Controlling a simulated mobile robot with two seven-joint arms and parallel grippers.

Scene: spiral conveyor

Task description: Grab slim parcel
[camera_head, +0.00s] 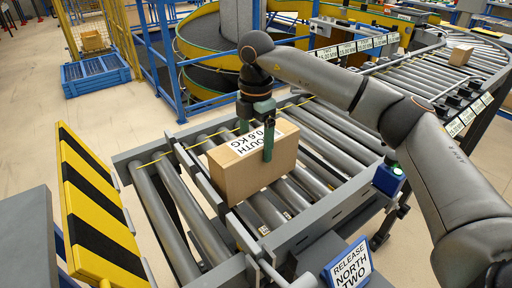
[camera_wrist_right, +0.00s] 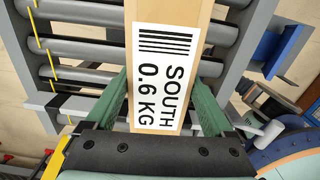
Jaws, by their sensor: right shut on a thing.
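The slim parcel (camera_head: 262,172) is a narrow brown cardboard box with a white label reading SOUTH 0.6 KG. It stands upright on the roller conveyor (camera_head: 172,208) in the head view; I cannot tell whether it touches the rollers. My right gripper (camera_head: 256,135) comes down from above and is shut on the parcel, one green finger on each side. In the right wrist view the parcel (camera_wrist_right: 168,62) lies between the two green fingers (camera_wrist_right: 160,105), label facing the camera. My left gripper is not in view.
A yellow-black striped barrier (camera_head: 92,205) stands at the left. A RELEASE NORTH TWO sign (camera_head: 349,268) is at the front right. A spiral conveyor (camera_head: 205,55) with blue railings is behind. Another box (camera_head: 461,55) sits on the curved conveyor at right.

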